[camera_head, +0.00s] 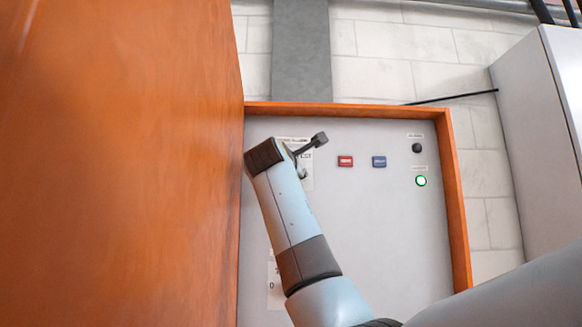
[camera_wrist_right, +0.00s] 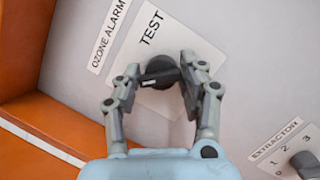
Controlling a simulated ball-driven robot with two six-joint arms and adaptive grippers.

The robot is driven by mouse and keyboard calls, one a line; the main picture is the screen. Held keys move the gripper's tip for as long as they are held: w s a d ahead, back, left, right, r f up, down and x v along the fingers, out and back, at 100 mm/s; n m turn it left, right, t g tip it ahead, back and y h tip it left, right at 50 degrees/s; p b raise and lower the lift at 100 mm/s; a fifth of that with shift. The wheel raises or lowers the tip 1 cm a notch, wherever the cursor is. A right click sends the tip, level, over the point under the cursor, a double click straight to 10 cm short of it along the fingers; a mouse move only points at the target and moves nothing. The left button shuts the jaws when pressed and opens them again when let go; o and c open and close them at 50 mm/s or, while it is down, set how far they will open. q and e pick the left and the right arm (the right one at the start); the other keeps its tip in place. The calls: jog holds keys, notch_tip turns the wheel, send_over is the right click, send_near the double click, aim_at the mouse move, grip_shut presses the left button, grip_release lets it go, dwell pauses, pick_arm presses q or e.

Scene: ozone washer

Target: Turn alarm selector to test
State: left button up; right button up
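The ozone alarm selector is a black knob (camera_wrist_right: 160,74) on a white plate marked TEST (camera_wrist_right: 148,30) in the right wrist view. An OZONE ALARM label (camera_wrist_right: 108,36) lies beside the plate. The knob's bar lies roughly crosswise in that view, towards my left fingertip there; any other position marks are hidden. My right gripper (camera_wrist_right: 161,70) is open, with one finger on each side of the knob; I cannot tell whether either touches it. In the head view my right gripper (camera_head: 311,154) covers the knob in front of the panel (camera_head: 375,230). My left gripper is not in view.
A red button (camera_head: 345,161), a blue button (camera_head: 379,161), a black knob (camera_head: 417,148) and a green-lit button (camera_head: 421,181) sit to the right. An orange door (camera_head: 120,160) stands close on the left. The extractor selector (camera_wrist_right: 306,164) is near my gripper.

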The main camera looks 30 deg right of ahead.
jog(key=shift+f, duration=0.1)
jog(key=c, duration=0.4)
jog(key=shift+c, duration=0.3)
jog(key=shift+m, duration=0.3)
jog(key=shift+m+g+y+p, duration=0.6)
jog(key=shift+m, duration=2.15)
jog(key=shift+m+g+y+p, duration=0.6)
jog(key=shift+m, duration=2.2)
jog(key=shift+m+g+y+p, duration=0.6)
jog(key=shift+m, duration=2.15)
